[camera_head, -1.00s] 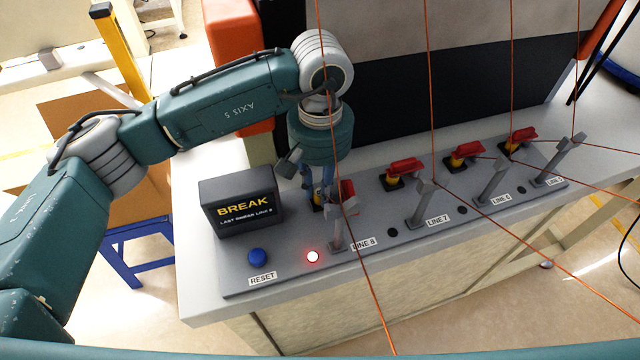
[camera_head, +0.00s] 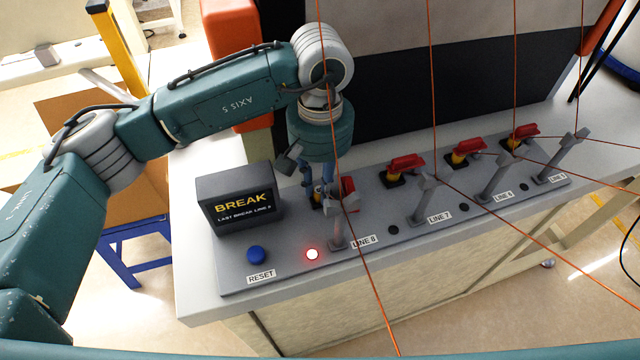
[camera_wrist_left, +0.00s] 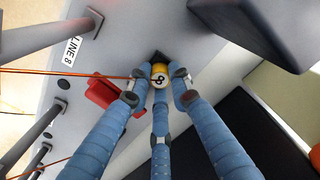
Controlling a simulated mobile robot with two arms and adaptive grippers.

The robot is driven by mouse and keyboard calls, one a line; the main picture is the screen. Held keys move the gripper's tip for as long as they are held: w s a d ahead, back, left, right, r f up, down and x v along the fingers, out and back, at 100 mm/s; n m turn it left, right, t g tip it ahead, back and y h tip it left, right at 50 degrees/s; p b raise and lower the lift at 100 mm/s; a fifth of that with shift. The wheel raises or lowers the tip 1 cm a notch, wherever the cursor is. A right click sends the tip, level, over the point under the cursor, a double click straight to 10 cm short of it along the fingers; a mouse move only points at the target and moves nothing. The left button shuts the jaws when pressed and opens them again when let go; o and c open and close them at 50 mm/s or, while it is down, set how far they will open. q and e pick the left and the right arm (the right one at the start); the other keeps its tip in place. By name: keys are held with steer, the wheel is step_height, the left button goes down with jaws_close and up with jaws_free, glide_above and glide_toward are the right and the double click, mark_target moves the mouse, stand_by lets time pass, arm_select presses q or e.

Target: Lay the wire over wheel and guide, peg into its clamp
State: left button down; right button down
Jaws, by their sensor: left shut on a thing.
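My left gripper (camera_head: 318,188) points down at the line 8 station of the grey panel. In the left wrist view its blue fingers (camera_wrist_left: 158,92) are shut around a yellow peg (camera_wrist_left: 160,75) marked 8. The peg is right at a black socket (camera_wrist_left: 157,57); I cannot tell how deep it sits. The red clamp lever (camera_wrist_left: 104,93) is beside it, also in the head view (camera_head: 348,192). An orange wire (camera_wrist_left: 70,73) runs from the fingers to the left. In the head view a wire (camera_head: 366,270) passes the grey line 8 post (camera_head: 338,232); contact is unclear.
A dark box reading BREAK (camera_head: 238,198), a blue reset button (camera_head: 255,254) and a lit red lamp (camera_head: 311,254) are left of the post. Other stations, with red levers (camera_head: 406,162), posts (camera_head: 424,200) and taut orange wires (camera_head: 540,237), are on the right.

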steer(key=shift+a, duration=0.1)
arm_select(q)
steer(key=c, duration=1.5)
jaws_free()
arm_select(e)
steer(key=shift+a, duration=0.25)
